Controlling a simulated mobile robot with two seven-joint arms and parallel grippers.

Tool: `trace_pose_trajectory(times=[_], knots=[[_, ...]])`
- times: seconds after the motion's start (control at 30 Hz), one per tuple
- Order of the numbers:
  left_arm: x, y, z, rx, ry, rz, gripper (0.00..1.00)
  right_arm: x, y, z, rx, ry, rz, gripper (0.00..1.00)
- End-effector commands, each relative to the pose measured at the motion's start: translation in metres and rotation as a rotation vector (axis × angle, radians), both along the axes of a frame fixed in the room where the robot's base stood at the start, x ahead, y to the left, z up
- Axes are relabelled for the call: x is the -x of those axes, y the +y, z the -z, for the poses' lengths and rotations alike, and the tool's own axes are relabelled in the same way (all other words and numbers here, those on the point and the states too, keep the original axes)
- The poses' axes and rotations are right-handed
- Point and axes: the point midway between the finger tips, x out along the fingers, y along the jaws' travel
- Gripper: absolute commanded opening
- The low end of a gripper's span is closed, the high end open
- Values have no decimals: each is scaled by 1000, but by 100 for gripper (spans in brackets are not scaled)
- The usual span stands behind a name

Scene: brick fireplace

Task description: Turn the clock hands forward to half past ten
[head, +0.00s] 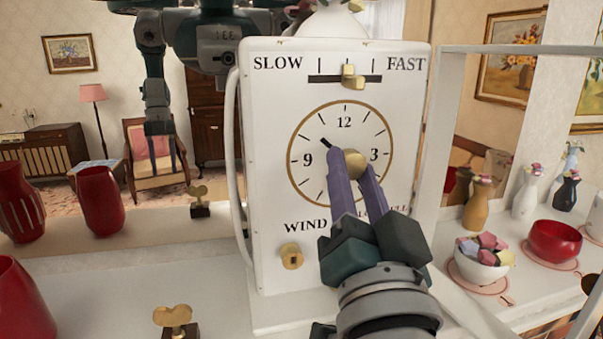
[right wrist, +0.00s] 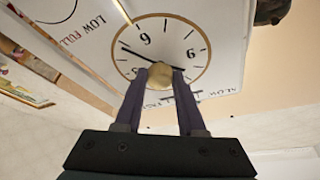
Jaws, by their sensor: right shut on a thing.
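The white clock panel (head: 270,200) stands upright ahead of me, with a round dial (head: 310,175). A dark hand (head: 326,143) points up-left, about toward the ten. In the right wrist view the dial is upside down, and a long dark hand (right wrist: 131,51) points up-left, between the three and the six. My right gripper (head: 357,170) is shut on the brass centre knob (head: 350,157), which also shows in the right wrist view (right wrist: 160,76). The fingers hide the dial's lower middle in the head view. My left gripper (head: 158,130) hangs away at the upper left.
A brass slider (head: 350,76) sits between SLOW and FAST, and a brass winding socket (head: 291,256) is at lower left. Winding keys (head: 173,318) and red vases (head: 101,201) stand left. Bowls (head: 481,268) and small vases (head: 525,200) are at right.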

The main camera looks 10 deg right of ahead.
Motion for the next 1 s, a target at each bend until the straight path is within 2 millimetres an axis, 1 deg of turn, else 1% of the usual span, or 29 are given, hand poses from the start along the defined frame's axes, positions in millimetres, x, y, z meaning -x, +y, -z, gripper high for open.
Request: trace_pose_trajectory(times=[0.2,0.57,0.6,0.83,1.0], knots=[[0,0,0,1,0,-1,50,0,0,0,-39,1,0,0],[0,-3,0,10,-1,-6,50,0,0,0,-41,2,0,0],[0,-3,0,11,0,-7,50,0,0,0,-41,2,0,42],[0,-3,0,10,-1,-6,50,0,0,0,-40,1,0,68],[0,-2,0,9,-1,-5,50,0,0,0,-40,1,0,69]])
